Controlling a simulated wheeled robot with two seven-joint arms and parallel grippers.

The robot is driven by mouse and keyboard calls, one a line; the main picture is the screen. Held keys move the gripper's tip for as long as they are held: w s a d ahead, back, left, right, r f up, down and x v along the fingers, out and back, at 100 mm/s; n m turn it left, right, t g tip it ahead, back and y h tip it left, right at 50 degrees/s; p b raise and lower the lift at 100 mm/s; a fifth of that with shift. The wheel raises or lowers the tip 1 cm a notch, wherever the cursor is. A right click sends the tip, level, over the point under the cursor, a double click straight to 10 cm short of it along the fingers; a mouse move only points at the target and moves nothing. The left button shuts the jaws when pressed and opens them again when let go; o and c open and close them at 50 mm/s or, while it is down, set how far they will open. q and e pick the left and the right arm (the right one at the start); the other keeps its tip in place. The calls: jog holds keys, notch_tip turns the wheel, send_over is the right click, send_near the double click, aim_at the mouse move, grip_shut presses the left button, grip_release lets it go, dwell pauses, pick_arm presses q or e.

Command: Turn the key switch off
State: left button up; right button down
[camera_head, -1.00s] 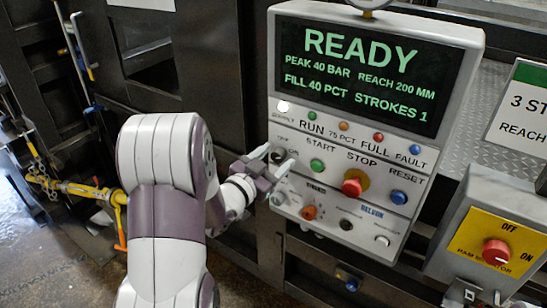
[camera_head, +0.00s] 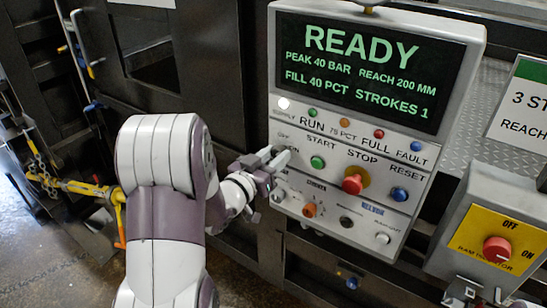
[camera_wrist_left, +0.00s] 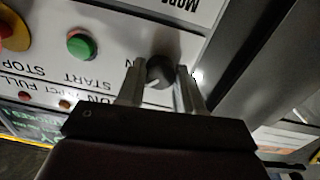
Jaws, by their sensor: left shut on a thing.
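The key switch sits at the left edge of the control panel (camera_head: 262,110), beside the green start button (camera_head: 317,162). In the head view my left gripper (camera_head: 279,160) hides most of it. In the left wrist view the switch is a round dark knob (camera_wrist_left: 159,71) with a pale mark on its face. It stands between the two fingers of my left gripper (camera_wrist_left: 157,90), which is shut on it. Panel lettering appears upside down there.
The red stop button (camera_head: 352,185) and blue reset button (camera_head: 398,194) are to the right. The screen (camera_head: 365,70) reads READY. A yellow ratchet binder (camera_head: 75,187) hangs at left.

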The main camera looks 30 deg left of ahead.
pick_arm(q)
jog(key=n, duration=0.3)
jog(key=shift+r+n, duration=0.1)
jog(key=shift+n, duration=0.2)
jog(key=n+p, duration=0.1)
jog(key=n, duration=0.3)
jog(key=shift+n, duration=0.4)
jog(key=o, duration=1)
jog(key=shift+w, duration=0.1)
jog(key=shift+o, duration=0.2)
